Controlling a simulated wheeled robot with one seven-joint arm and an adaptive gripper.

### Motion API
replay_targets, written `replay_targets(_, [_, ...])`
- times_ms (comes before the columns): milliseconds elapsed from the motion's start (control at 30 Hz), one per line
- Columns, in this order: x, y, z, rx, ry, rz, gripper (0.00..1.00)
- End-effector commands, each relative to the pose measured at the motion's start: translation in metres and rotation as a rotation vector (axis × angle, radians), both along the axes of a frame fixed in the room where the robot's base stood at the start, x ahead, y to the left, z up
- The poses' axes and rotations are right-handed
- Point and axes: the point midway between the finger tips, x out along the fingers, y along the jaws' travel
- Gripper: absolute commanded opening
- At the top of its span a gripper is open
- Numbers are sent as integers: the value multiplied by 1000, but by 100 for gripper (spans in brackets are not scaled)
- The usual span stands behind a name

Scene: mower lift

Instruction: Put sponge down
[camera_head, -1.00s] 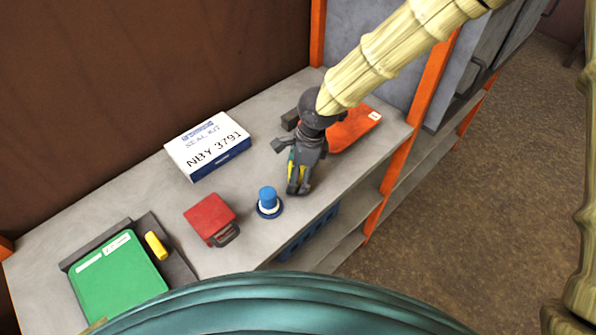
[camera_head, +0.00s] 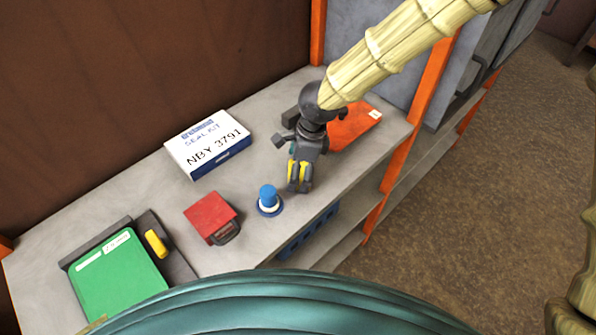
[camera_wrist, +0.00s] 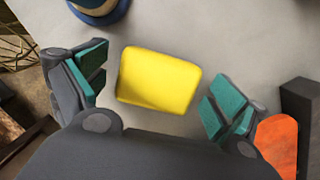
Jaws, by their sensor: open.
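The yellow sponge (camera_wrist: 158,80) lies between the two fingers of my gripper (camera_wrist: 160,92) in the wrist view, with a gap on each side. It appears to rest on the grey shelf top (camera_wrist: 205,40). My gripper is open, with teal pads facing the sponge. In the head view my gripper (camera_head: 299,180) points down at the shelf top near its front edge. It hides most of the sponge there.
A blue-capped object (camera_head: 268,198) stands just left of my gripper. An orange object (camera_head: 352,125) lies behind it to the right. A red box (camera_head: 210,216), a white-and-blue carton (camera_head: 208,145) and a green binder (camera_head: 115,275) are farther left.

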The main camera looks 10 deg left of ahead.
Motion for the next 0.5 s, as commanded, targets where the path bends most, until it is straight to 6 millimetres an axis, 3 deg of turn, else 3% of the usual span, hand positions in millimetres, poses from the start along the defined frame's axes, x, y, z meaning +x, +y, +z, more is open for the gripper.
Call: replay_targets(500, [5, -12, 65, 3, -2, -2, 97])
